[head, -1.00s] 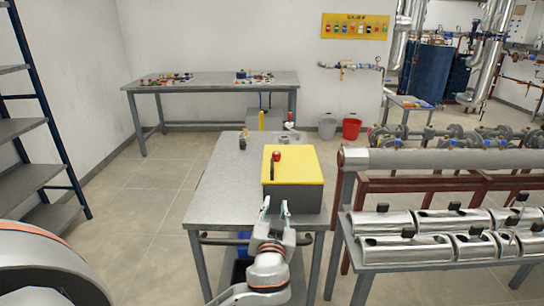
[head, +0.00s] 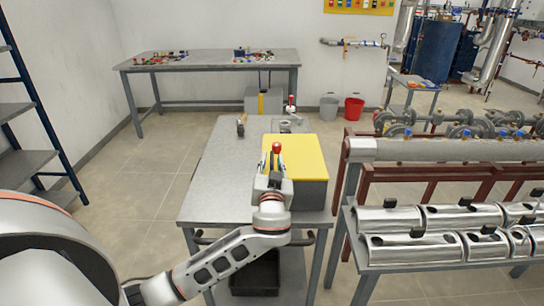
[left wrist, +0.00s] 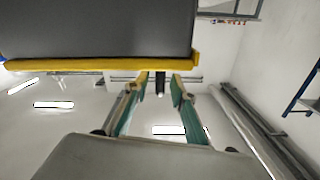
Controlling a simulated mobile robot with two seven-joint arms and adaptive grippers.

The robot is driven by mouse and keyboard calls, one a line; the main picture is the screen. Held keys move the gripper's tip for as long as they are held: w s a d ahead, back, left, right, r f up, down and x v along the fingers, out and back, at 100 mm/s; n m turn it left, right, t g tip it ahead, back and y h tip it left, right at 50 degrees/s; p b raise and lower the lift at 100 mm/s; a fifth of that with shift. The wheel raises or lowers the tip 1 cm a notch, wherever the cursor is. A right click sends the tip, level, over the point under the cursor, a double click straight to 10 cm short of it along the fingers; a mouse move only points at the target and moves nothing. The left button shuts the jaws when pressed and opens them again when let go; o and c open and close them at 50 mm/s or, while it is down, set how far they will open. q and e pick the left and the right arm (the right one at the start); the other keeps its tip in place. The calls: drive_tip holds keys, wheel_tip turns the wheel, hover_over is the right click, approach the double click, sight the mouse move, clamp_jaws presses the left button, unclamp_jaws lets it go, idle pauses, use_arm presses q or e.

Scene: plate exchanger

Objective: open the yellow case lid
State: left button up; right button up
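The case (head: 308,194) has a dark grey body and a flat, shut yellow lid (head: 305,158). It sits on the right part of the grey table. A red knob (head: 277,147) shows at the lid's left side. My left gripper (head: 272,163) is at the left part of the lid's front edge, hiding that corner. In the left wrist view the yellow lid edge (left wrist: 100,64) crosses above the open fingers (left wrist: 160,80). A short black handle (left wrist: 160,84) stands between the fingertips; contact with it cannot be made out. My right gripper is not in view.
The grey table (head: 215,180) is mostly clear left of the case, with small tools (head: 241,127) at its back. A rack with shiny metal cylinders (head: 420,245) stands close on the right. A dark bin (head: 255,275) is on the lower shelf.

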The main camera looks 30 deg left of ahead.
use_arm(q)
drive_tip(key=shift+w+a, duration=0.35)
drive_tip(key=shift+w, duration=0.3)
drive_tip(key=shift+w+a, duration=0.1)
drive_tip(key=shift+w, duration=0.05)
drive_tip(key=shift+c, duration=0.7)
clamp_jaws()
